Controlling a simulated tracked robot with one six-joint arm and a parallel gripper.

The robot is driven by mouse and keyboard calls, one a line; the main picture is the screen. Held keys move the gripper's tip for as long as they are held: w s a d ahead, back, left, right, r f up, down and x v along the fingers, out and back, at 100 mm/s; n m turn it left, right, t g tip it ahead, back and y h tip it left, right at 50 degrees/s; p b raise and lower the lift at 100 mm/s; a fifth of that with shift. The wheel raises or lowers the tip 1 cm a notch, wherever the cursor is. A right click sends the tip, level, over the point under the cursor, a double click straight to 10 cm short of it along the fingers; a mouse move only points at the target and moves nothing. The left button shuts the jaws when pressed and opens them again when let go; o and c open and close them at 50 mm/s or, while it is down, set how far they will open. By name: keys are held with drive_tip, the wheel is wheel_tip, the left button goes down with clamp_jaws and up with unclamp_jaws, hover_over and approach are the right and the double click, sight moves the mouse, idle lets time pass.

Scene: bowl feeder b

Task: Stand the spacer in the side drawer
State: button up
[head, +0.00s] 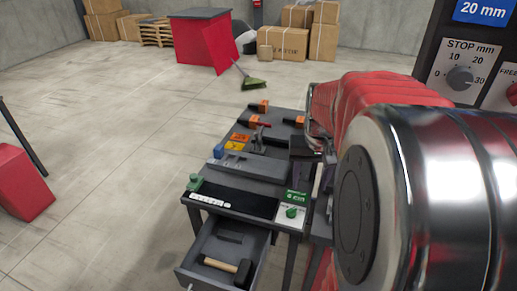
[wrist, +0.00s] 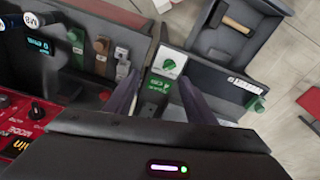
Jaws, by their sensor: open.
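The side drawer (head: 187,269) is pulled open at the near end of the dark bench in the head view. It also shows at the top right of the wrist view (wrist: 205,38). A mallet with a wooden handle (head: 229,266) lies in it, with a small dark flat piece (head: 230,237) behind. I cannot tell whether that piece is the spacer, and I make out no other sure spacer. My gripper (wrist: 158,98) is open, its two fingers apart over the bench near the green-labelled card, with nothing seen between them. My arm hides much of the bench's right side.
A card with a green knob (head: 292,211) sits at the bench's near right corner. A green clamp-like part (head: 195,182), a grey bar (head: 250,167) and orange blocks (head: 263,105) lie on the bench. A control panel (head: 470,62) stands at right. Floor on the left is mostly clear.

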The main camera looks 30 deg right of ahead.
drive_tip(key=s+d+f+m, duration=0.1)
drive_tip(key=d+f, duration=0.1)
drive_tip(key=d, duration=0.3)
drive_tip(key=s+d+f+m+g+y, duration=0.1)
drive_tip(key=s+d+f, duration=0.1)
drive_tip(key=d, duration=0.4)
drive_tip(key=shift+s+f+m, duration=0.3)
drive_tip(key=shift+f, duration=0.35)
wheel_tip(320, 180, down, 8)
drive_tip(key=shift+f, duration=0.3)
drive_tip(key=shift+d+f, duration=0.1)
drive_tip(key=shift+f, duration=2.5)
drive_tip(key=shift+c, duration=0.3)
